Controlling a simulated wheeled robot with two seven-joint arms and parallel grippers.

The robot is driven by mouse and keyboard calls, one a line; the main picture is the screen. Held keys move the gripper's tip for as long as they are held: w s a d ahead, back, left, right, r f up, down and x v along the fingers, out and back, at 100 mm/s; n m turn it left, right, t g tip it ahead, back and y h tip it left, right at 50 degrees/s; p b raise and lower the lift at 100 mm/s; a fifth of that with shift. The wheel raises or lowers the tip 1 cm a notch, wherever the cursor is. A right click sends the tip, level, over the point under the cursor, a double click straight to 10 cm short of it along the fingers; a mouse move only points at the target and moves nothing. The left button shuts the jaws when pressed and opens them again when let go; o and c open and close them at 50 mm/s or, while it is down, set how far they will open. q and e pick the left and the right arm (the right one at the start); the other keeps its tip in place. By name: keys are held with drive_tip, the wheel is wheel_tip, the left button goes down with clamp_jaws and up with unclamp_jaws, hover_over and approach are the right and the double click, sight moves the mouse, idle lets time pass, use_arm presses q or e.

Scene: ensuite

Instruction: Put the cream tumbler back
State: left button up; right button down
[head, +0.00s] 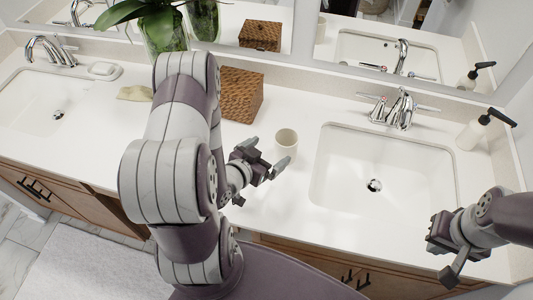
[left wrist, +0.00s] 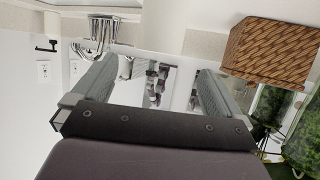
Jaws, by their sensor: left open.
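The cream tumbler (head: 286,143) stands upright on the white counter, left of the right-hand basin, in the head view. My left gripper (head: 266,160) is open and empty just in front of the tumbler, low over the counter. In the head view one fingertip overlaps the area near the tumbler's base; I cannot tell whether they touch.
A brown woven box (head: 241,94) stands behind my left arm, with a plant in a glass vase (head: 163,30) beside it. The right basin (head: 385,170) has a chrome faucet (head: 401,108). A soap dispenser (head: 480,128) stands at right. A soap dish (head: 103,70) is at left.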

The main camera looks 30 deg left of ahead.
use_arm(q)
drive_tip(key=s+d+r+g+y, duration=0.1)
drive_tip(key=s+d+r+g, duration=0.2)
drive_tip(key=s+r+g, duration=0.1)
drive_tip(key=s+d+r+n+g, duration=0.1)
drive_tip(key=s+d+r+g, duration=0.2)
drive_tip(key=g, duration=0.4)
wheel_tip(320, 180, up, 3)
drive_tip(key=shift+s+f+g+y, duration=0.15)
drive_tip(key=shift+s+g+y, duration=0.25)
drive_tip(key=shift+s, duration=0.25)
